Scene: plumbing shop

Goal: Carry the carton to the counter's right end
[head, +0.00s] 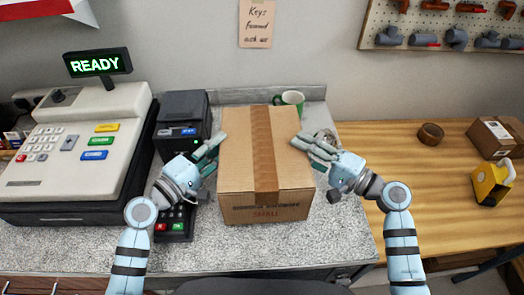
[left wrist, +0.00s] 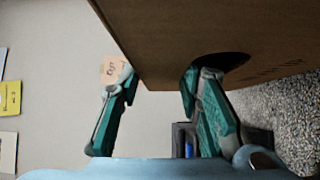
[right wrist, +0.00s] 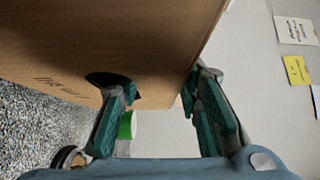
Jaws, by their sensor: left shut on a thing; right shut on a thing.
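The brown taped carton (head: 237,165), marked SMALL on its front, is upright over the grey speckled counter (head: 290,250). Whether its underside touches the counter I cannot tell. My left gripper (head: 217,147) is at its left side and my right gripper (head: 303,147) at its right side. In the left wrist view one finger enters a dark hand hole in the carton (left wrist: 215,30) and the other stays outside; the right wrist view shows the same grip on the carton (right wrist: 110,35). Both are shut on the carton's walls. The counter's right end (head: 362,225) is right of the carton.
A cash register (head: 75,150) and a card terminal (head: 174,222) stand left, with a black printer (head: 183,118) behind. A green mug (head: 292,99) is behind the carton. Right of the counter is a wooden bench (head: 400,150) with a tape roll (head: 430,133), small box (head: 495,137) and yellow object (head: 491,183).

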